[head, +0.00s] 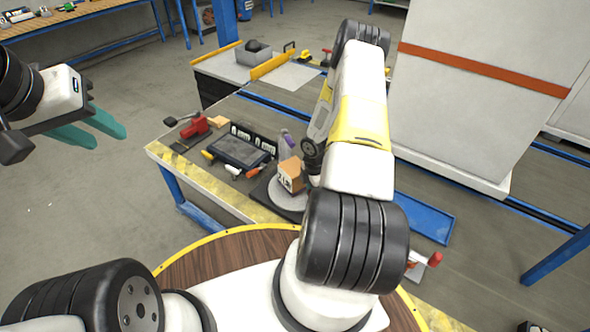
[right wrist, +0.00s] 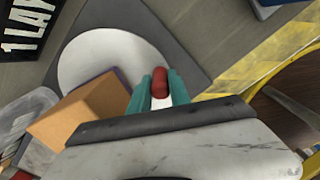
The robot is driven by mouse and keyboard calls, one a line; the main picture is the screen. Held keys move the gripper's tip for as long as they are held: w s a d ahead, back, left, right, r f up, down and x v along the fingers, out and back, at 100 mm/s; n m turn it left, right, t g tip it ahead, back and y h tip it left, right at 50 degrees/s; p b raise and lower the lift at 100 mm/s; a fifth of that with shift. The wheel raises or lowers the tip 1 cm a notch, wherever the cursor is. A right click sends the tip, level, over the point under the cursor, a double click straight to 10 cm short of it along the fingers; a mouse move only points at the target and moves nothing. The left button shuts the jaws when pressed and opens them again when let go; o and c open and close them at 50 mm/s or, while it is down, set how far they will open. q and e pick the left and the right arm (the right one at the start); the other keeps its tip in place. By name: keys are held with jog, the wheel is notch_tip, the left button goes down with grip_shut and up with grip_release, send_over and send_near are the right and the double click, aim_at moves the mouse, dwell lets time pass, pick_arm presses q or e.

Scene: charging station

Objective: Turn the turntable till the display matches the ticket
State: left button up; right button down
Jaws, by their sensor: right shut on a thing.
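The turntable, a pale round plate (head: 283,203), lies on a dark base at the bench's front edge; it also shows in the right wrist view (right wrist: 85,72). An orange-brown box (head: 291,174) stands on it and shows in the right wrist view (right wrist: 75,115). My right gripper (right wrist: 160,88) is shut on a red knob (right wrist: 160,78) by the plate's edge; my right arm hides this in the head view. My left gripper (head: 125,134) is open and empty in the air, left of the bench. I cannot tell which item is the display or the ticket.
A dark flat tray or panel (head: 236,152) and black plates with white lettering (head: 264,144) lie left of the turntable. A red tool (head: 194,127), a purple-topped bottle (head: 285,143) and a blue tray (head: 424,216) are on the bench. A large pale cabinet (head: 460,100) stands at right.

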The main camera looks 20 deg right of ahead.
jog(key=shift+d, duration=0.15)
dwell(0.4)
jog(key=c, duration=1.2)
grip_release()
jog(key=shift+r, duration=0.1)
notch_tip(320, 180, up, 8)
jog(key=shift+f, duration=0.15)
